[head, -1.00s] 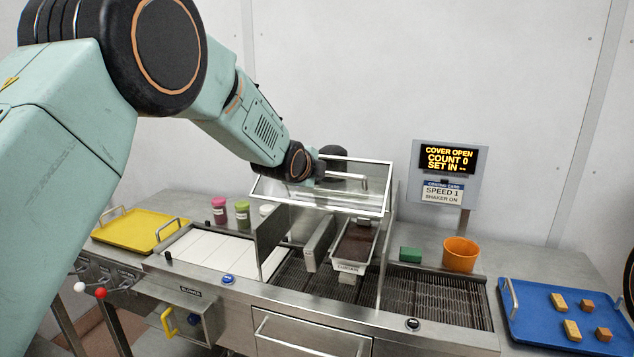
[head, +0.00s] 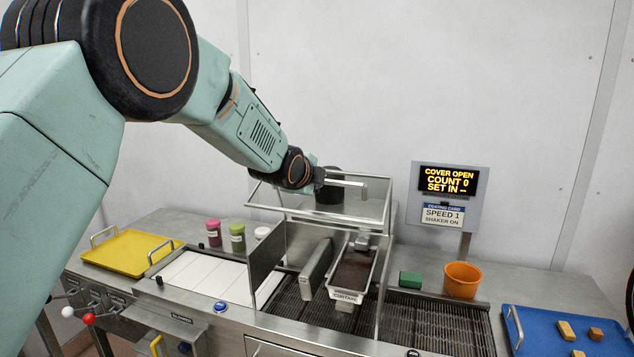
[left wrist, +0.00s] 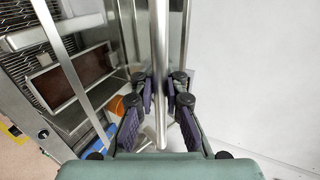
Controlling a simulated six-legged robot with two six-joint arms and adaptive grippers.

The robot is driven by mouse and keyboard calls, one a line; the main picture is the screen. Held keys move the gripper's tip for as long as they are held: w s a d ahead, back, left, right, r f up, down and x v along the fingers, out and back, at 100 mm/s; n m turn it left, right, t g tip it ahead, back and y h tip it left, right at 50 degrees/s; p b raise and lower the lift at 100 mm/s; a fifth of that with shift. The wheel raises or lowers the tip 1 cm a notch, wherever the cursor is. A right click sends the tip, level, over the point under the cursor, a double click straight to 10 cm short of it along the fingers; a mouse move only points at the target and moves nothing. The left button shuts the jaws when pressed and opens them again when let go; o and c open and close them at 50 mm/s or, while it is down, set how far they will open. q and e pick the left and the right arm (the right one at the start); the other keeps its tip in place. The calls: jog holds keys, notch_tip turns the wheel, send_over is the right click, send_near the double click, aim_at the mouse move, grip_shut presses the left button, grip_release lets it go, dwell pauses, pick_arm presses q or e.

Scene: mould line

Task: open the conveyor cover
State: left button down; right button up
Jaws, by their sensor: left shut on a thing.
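The conveyor cover (head: 262,194) is a clear panel in a metal frame, tilted up above the coating station. Its bar handle (head: 346,183) stands out along the front; in the left wrist view the metal bar (left wrist: 160,60) runs between the finger pads. My left gripper (head: 318,181) is shut on the cover handle; in the left wrist view its purple-padded fingers (left wrist: 160,100) lie on both sides of the bar. The display (head: 449,181) reads "COVER OPEN", "COUNT 0". My right gripper is not in view.
Below the cover are a curtain trough (head: 353,272) with brown contents and a dark wire belt (head: 440,318). A green block (head: 410,279) and an orange bucket (head: 462,281) stand to the right. A yellow tray (head: 130,252) is left, a blue tray (head: 545,343) right.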

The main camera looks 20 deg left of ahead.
pick_arm(q)
jog(key=shift+r, duration=0.2)
jog(key=c, duration=1.8)
grip_release()
jog(key=o, duration=0.4)
jog(key=shift+s+r, duration=0.1)
jog(key=shift+s, duration=0.25)
jog(key=shift+w+f, duration=0.2)
jog(key=v, duration=1.2)
jog(key=shift+s, duration=0.15)
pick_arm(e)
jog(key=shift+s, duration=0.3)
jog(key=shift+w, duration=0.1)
